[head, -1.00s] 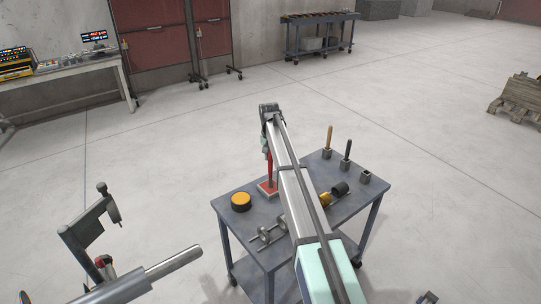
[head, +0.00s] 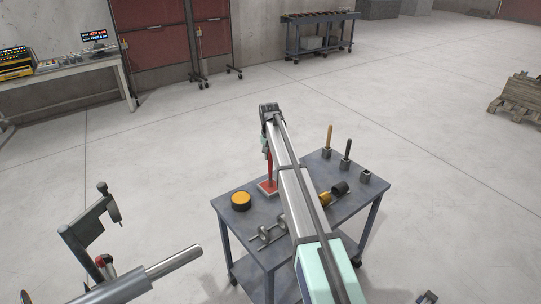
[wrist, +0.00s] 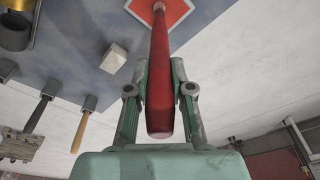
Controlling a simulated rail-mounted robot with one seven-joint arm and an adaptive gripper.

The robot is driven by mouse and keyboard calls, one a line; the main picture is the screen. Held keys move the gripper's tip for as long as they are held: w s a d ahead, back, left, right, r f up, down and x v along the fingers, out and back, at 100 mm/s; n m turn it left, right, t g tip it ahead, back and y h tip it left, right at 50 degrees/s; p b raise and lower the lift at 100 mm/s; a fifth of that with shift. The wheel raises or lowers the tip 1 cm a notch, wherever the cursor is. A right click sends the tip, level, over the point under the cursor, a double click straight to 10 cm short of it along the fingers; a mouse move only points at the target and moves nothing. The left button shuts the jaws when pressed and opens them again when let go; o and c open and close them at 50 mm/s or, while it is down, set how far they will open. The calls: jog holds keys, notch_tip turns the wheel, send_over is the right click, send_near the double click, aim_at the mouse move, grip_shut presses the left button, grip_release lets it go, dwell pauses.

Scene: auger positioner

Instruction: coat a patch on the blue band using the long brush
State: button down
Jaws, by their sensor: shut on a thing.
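My gripper (wrist: 160,78) is shut on the red handle of a long brush (wrist: 160,88). In the head view the red brush (head: 270,168) stands nearly upright below my arm's end. Its lower end is at a small square tray (head: 267,191) with a pale rim and red inside, on the cart. In the wrist view the far end of the brush overlaps the red tray (wrist: 176,12); I cannot tell whether it touches the bottom. The bristles are not clearly visible. I cannot make out a blue band in either view.
The grey cart (head: 236,222) also holds a yellow-and-black round tin (head: 241,201), a tan-handled tool (head: 329,140) and a black-handled tool (head: 347,152) in holders, and an empty holder (head: 368,177). A metal shaft (head: 172,263) on a machine is at lower left. Open floor surrounds the cart.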

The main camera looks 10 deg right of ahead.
jog(key=shift+r+p, duration=1.65)
jog(key=shift+r, duration=1.85)
